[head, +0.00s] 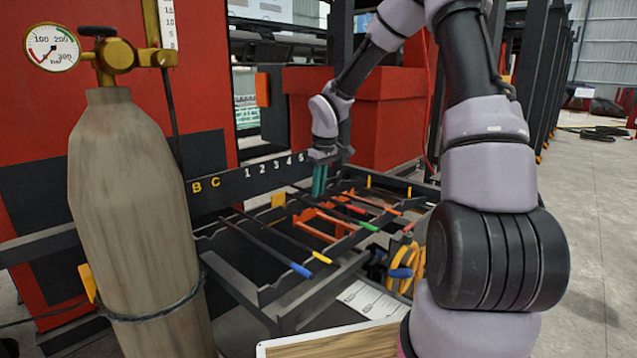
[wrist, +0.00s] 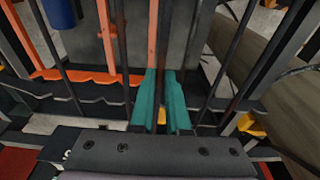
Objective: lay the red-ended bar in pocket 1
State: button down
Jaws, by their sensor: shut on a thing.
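My gripper (head: 319,182), with teal fingers, is low over the rack's far side in the head view. In the wrist view its fingers (wrist: 161,104) are shut around a dark bar (wrist: 163,45). This looks like the red-ended bar, whose red end (head: 355,209) lies in line with the fingers in the head view; the wrist view does not show that end. The rack (head: 262,293) has notched rails and a back strip (head: 228,181) marked B, C and 1 to 5. Pocket 1 is near the number 1 (head: 247,172); its notch is not clear.
Bars with blue (head: 300,270), yellow (head: 321,258) and green (head: 369,227) ends lie close by on the rack. Orange pieces (head: 314,229) lie among them. A tall gas cylinder (head: 130,200) stands at the left, and a red cabinet (head: 385,120) stands behind.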

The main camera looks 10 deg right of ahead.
notch_tip(320, 180, down, 8)
dwell(1.0)
jog(key=shift+a+f, duration=0.1)
jog(key=c, duration=0.8)
grip_release()
jog(key=r, duration=0.3)
jog(key=s+r, duration=0.1)
jog(key=r, duration=0.3)
jog(key=d+r, duration=0.1)
jog(key=r, duration=0.2)
jog(key=shift+s+r, duration=0.2)
jog(key=shift+r, duration=0.15)
